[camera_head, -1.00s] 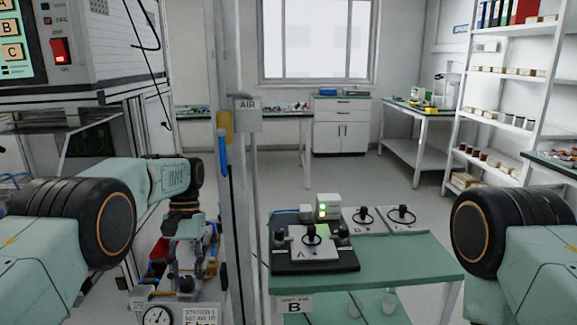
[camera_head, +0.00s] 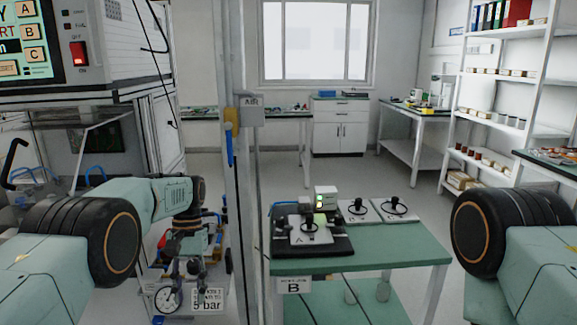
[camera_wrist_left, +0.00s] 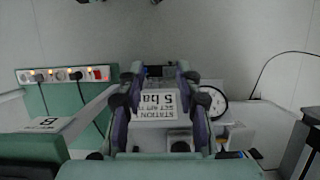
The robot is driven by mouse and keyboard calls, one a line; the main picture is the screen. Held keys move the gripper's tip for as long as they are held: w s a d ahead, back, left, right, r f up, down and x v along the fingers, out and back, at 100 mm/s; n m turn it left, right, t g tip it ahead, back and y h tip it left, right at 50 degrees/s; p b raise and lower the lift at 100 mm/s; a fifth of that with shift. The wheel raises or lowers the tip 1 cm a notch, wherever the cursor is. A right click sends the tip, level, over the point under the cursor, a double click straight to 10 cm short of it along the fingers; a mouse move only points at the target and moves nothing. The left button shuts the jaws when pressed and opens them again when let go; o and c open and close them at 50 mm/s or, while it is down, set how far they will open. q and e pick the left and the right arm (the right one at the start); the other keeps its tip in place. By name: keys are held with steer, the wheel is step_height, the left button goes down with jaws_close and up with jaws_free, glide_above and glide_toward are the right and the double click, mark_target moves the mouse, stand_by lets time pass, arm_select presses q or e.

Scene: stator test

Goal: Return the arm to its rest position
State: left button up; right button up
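My left arm (camera_head: 140,204) comes in from the left in the head view, pale green with a black shoulder joint. Its gripper (camera_head: 188,266) points down, in front of the pressure gauge (camera_head: 167,299) and the "5 bar" label (camera_head: 207,299). In the left wrist view, the two fingers of the gripper (camera_wrist_left: 160,72) stand apart, with the label (camera_wrist_left: 160,104) visible between them and the gauge (camera_wrist_left: 213,102) to their right. I see nothing held. Of my right arm (camera_head: 515,240), only the upper part shows at the right edge; its gripper is out of view.
A green table (camera_head: 400,252) marked B bears a black fixture (camera_head: 325,247) with plate A and two more handled plates behind. A grey post (camera_head: 244,190) stands between the left arm and this table. A machine cabinet (camera_head: 110,50) is at upper left, shelves (camera_head: 500,93) at right.

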arm_select(q)
steer(key=s+a+f+t, duration=0.1)
steer(key=s+f, duration=0.6)
steer(key=f, duration=0.4)
steer(key=s+a+f+t, duration=0.1)
steer(key=s+f, duration=0.7)
steer(key=f, duration=0.3)
steer(key=s+r+t, duration=0.1)
steer(key=s+r, duration=0.1)
steer(key=s, duration=1)
steer(key=s+r+t, duration=0.1)
steer(key=s+r, duration=0.1)
steer(key=s, duration=1.1)
steer(key=shift+d, duration=0.3)
